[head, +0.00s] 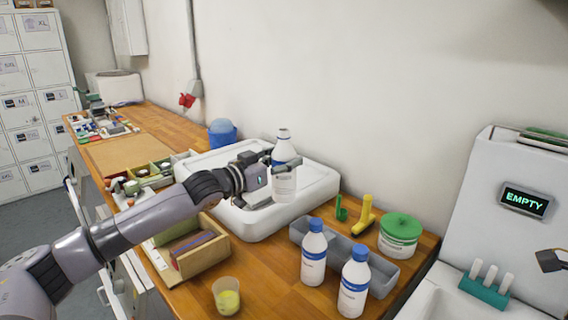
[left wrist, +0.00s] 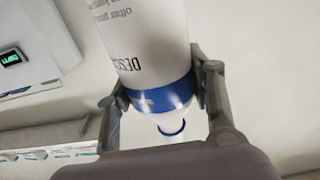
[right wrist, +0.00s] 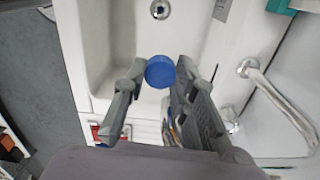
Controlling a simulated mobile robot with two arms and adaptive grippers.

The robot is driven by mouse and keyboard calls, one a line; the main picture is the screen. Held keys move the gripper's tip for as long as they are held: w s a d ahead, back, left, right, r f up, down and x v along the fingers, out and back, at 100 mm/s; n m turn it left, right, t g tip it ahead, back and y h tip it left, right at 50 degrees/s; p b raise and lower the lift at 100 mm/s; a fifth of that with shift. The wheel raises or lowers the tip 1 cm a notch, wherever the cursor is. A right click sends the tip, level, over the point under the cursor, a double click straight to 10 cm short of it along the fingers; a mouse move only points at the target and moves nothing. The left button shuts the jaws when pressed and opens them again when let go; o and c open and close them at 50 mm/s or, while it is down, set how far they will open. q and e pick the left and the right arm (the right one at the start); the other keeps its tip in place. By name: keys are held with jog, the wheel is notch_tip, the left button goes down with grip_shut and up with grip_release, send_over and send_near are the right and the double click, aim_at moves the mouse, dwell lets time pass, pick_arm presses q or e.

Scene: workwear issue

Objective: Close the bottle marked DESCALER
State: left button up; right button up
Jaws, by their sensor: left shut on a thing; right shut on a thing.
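The white bottle (head: 284,180) with a blue band is upright in my left gripper (head: 272,167), above the white tray. Lettering beginning "DESC" shows on this bottle in the left wrist view (left wrist: 135,45), where the fingers grip its two sides. Its neck (head: 283,134) is bare, with no cap on it. In the right wrist view my right gripper (right wrist: 160,80) is shut on a round blue cap (right wrist: 160,72). The cap is held at the fingertips over the sink area, apart from the bottle.
Two white bottles with blue caps (head: 314,252) (head: 354,283) stand at the front of the bench. Near them are a grey tray (head: 300,231), a green-lidded tub (head: 399,235) and a cup (head: 227,297). The white tray (head: 318,190) lies under the held bottle. A faucet (right wrist: 280,100) stands beside the sink.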

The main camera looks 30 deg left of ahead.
pick_arm(q)
jog(key=shift+r, duration=0.15)
jog(key=o, duration=1)
grip_shut()
jog(key=shift+s, duration=0.1)
pick_arm(e)
jog(key=shift+s, duration=0.15)
